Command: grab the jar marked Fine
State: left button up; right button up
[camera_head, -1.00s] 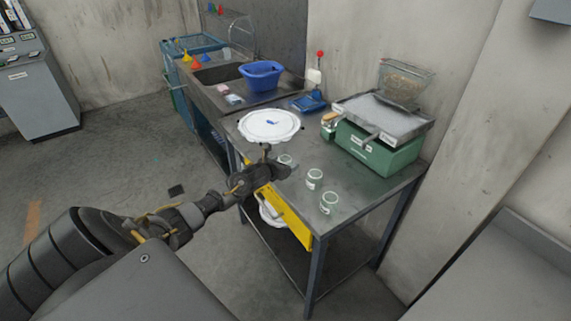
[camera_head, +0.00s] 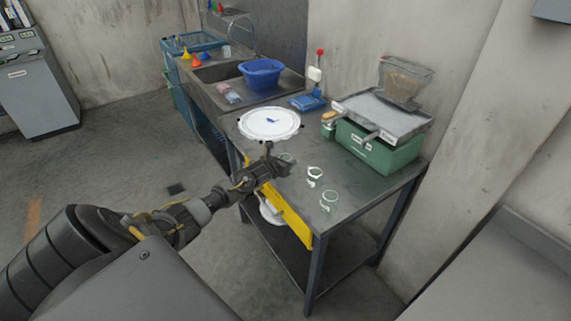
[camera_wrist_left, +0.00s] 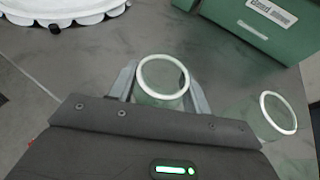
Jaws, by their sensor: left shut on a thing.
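My left gripper (camera_head: 281,165) is shut on a glass jar (camera_head: 288,158) with a pale rim at the near edge of the steel table. In the left wrist view the held jar (camera_wrist_left: 163,82) stands between the two fingers. Two more glass jars, a middle one (camera_head: 314,175) and a nearer one (camera_head: 329,201), stand apart to the right of the gripper. One other jar (camera_wrist_left: 278,112) shows at the right of the left wrist view. The jars' markings are too small to read, so I cannot tell which is marked Fine. My right gripper is not in view.
The steel table (camera_head: 375,190) also bears a white scalloped lid-like disc (camera_head: 269,123), a green machine (camera_head: 378,150) and a blue tray (camera_head: 308,102). A yellow panel (camera_head: 287,214) is at its near side. A sink counter with a blue basin (camera_head: 262,74) stands behind.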

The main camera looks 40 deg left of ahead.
pick_arm(q)
jog(key=shift+a+r, duration=0.1)
jog(key=shift+r, duration=0.5)
jog(key=s+a+r+b, duration=0.3)
jog(key=s+r+b, duration=0.2)
jog(key=s+r, duration=0.6)
jog(key=shift+s+a+r, duration=0.35)
jog(key=shift+s+r, duration=0.05)
jog(key=shift+s, duration=0.85)
